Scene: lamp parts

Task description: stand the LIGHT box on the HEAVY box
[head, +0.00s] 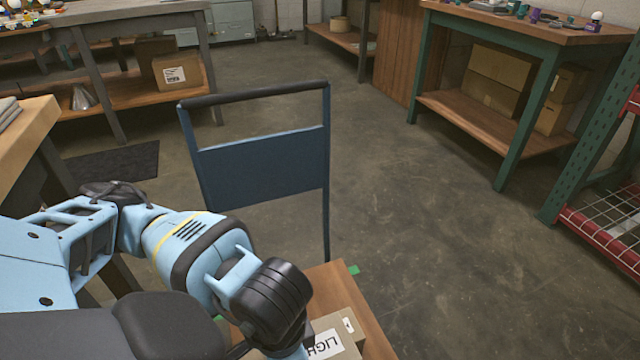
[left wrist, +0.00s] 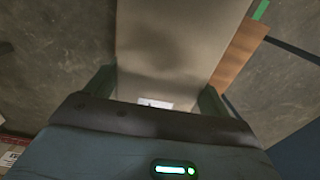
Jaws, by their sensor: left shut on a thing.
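The LIGHT box (head: 347,325) is a tan carton with a white label, partly readable as "LIGH", at the bottom edge of the head view. My left arm reaches over it from the left and hides much of it. In the left wrist view, the carton (left wrist: 170,50) fills the space between the two dark green fingers of my left gripper (left wrist: 157,92), which is shut on it. Its lower part is out of the head view, so I cannot tell what it rests on. I cannot make out the HEAVY box. My right gripper is in no view.
A cart with a wooden deck (head: 350,290) and an upright blue handle panel (head: 265,165) stands by the box. Workbenches (head: 500,125) line the back. A red and green rack (head: 600,235) is at right. The middle floor is clear.

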